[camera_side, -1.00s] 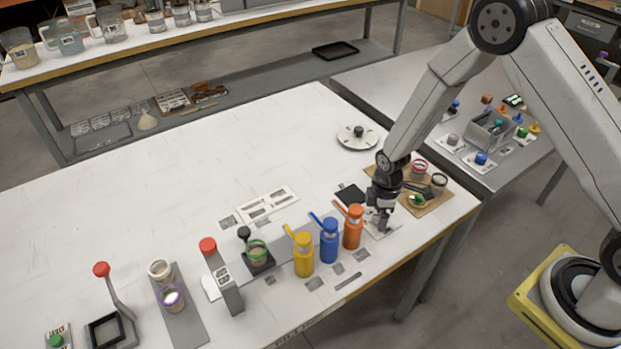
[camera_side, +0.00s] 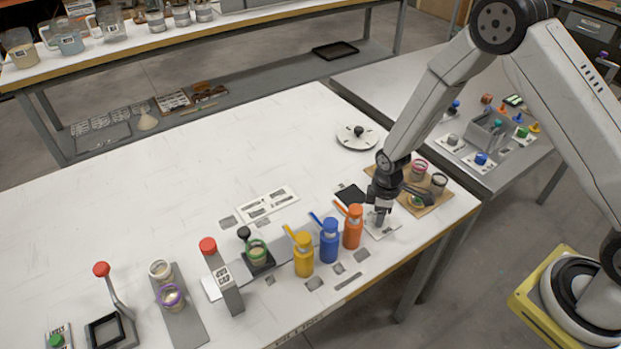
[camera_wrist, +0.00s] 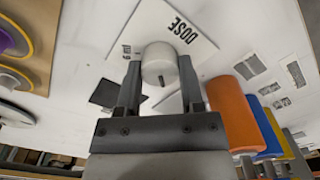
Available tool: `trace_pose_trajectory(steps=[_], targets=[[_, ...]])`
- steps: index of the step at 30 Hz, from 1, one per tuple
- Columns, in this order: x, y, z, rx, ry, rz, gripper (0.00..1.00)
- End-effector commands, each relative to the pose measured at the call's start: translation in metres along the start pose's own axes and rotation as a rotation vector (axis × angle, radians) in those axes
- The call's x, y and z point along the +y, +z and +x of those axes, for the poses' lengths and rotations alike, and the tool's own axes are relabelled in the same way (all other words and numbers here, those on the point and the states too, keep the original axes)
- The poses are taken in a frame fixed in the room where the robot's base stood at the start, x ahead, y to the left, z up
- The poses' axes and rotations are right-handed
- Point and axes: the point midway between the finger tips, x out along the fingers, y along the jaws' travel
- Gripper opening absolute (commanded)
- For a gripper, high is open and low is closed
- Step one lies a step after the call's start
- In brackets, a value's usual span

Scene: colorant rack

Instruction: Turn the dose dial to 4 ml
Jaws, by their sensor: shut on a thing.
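The dose dial (camera_wrist: 158,62) is a pale grey round knob with a short dark mark on its near side. It stands on a white plate (camera_wrist: 205,50) printed DOSE, with small lettering at the plate's left that I cannot read surely. My gripper (camera_wrist: 158,72) is shut on the dial, one finger on each side of it. In the side view my gripper (camera_side: 378,217) points down over the dose plate (camera_side: 389,230) near the table's right edge. The dial is mostly hidden there, and its setting cannot be read.
An orange bottle (camera_side: 352,229) stands close left of my gripper, with a blue bottle (camera_side: 329,242) and a yellow bottle (camera_side: 303,255) further left. A brown board (camera_side: 441,198) with several jars lies to the right. A black pad (camera_side: 350,195) lies behind.

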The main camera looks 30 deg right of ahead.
Motion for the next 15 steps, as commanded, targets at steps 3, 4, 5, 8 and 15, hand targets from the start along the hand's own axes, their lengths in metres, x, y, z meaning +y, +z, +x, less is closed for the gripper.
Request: trace_pose_trajectory(steps=[3,4,5,8,15], targets=[[0.0003,-0.0003,-0.0004,0.001,0.001,0.094,0.00],[0.0003,-0.0003,-0.0004,0.001,0.001,0.121,0.00],[0.0004,-0.0003,-0.0005,0.001,0.001,0.148,0.00],[0.0004,-0.0003,-0.0005,0.001,0.001,0.241,0.00],[0.0004,-0.0003,-0.0005,0.001,0.001,0.468,0.00]])
